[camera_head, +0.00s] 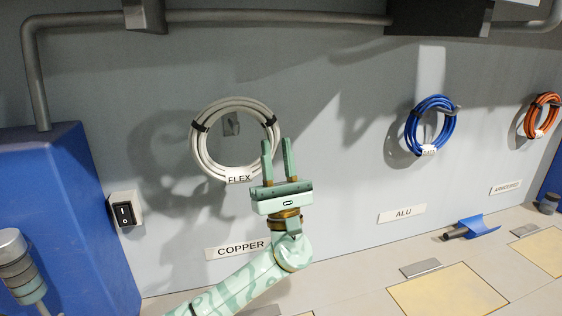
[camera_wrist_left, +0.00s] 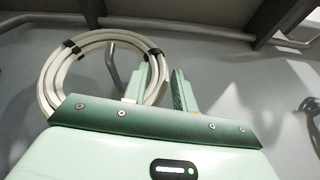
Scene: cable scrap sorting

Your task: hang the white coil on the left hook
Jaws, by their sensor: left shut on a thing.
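The white coil (camera_head: 200,152), with black ties and a FLEX tag, is upright against the grey wall above the COPPER sign (camera_head: 240,248). It also shows in the wrist view (camera_wrist_left: 48,85). The left hook (camera_head: 231,123) appears inside its ring, below the top strands with a gap; it also shows in the wrist view (camera_wrist_left: 112,68). I cannot tell how far the ring is over the hook. My left gripper (camera_head: 277,145) is shut on the coil's right side, its fingers pointing up; the wrist view shows both fingers (camera_wrist_left: 168,85). My right gripper is out of view.
A blue coil (camera_head: 413,128) hangs above the ALU sign, and an orange coil (camera_head: 530,120) at the far right. A blue scoop (camera_head: 478,226) and yellow plates (camera_head: 448,292) lie on the bench. A blue cabinet (camera_head: 60,190) stands left; a pipe (camera_head: 270,17) runs overhead.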

